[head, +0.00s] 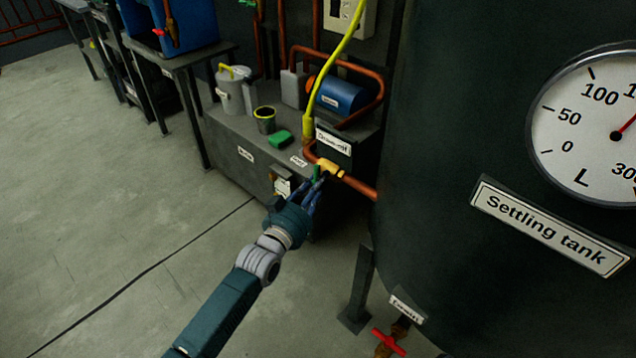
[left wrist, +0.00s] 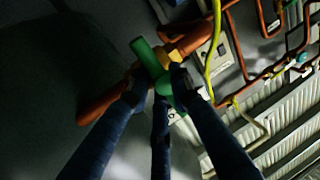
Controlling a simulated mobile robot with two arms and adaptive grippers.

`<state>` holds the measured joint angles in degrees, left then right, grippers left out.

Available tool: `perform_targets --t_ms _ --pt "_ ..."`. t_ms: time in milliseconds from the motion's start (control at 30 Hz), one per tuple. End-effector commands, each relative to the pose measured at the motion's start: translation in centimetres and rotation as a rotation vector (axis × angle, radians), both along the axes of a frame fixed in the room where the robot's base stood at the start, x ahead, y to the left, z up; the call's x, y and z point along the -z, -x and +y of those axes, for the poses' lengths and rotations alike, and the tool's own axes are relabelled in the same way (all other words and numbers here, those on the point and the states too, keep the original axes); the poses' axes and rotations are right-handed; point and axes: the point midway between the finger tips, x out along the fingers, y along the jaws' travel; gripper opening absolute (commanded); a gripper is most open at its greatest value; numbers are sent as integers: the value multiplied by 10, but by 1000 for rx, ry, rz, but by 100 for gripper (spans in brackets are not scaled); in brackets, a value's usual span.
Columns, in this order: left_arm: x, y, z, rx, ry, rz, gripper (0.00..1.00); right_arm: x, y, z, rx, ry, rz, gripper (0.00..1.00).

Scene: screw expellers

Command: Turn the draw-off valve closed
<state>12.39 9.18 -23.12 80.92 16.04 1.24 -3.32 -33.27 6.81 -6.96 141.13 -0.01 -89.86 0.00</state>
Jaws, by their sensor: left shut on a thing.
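The draw-off valve has a brass-yellow body (head: 330,168) on a copper pipe beside the settling tank. A label that seems to read "Draw-off" (head: 333,141) is just above it. Its green lever handle (left wrist: 147,55) shows clearly in the left wrist view and appears to lie across the pipe. My left gripper (head: 315,186) is at the valve from the front. In the left wrist view its dark fingers (left wrist: 158,88) are closed around the green handle, hiding part of it. My right gripper is not in view.
The large dark settling tank (head: 440,130) stands close on the right, with a red-handled valve (head: 388,342) low down. A grey bench (head: 235,135) behind holds a blue motor (head: 342,96), a canister (head: 230,92) and a green block (head: 281,139). Floor at left is clear.

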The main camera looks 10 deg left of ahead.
Motion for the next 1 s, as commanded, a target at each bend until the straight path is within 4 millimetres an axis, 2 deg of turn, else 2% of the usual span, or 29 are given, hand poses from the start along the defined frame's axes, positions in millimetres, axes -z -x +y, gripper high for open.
perform_targets --t_ms 33,400,433,500,533,833,1000 --pt "-2 2 -6 9 -1 -8 0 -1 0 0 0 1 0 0" --pt "-1 2 -6 9 -4 -8 0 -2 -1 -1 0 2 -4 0" --pt "-1 2 -6 9 -4 -8 24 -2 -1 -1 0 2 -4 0" --pt "-1 2 -6 8 -5 -7 38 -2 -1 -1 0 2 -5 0" --pt "-1 2 -6 8 -5 -7 41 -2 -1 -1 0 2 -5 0" --pt "1 2 -2 3 -6 -3 41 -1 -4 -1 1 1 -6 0" --pt "2 18 4 4 -6 -2 41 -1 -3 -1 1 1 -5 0"
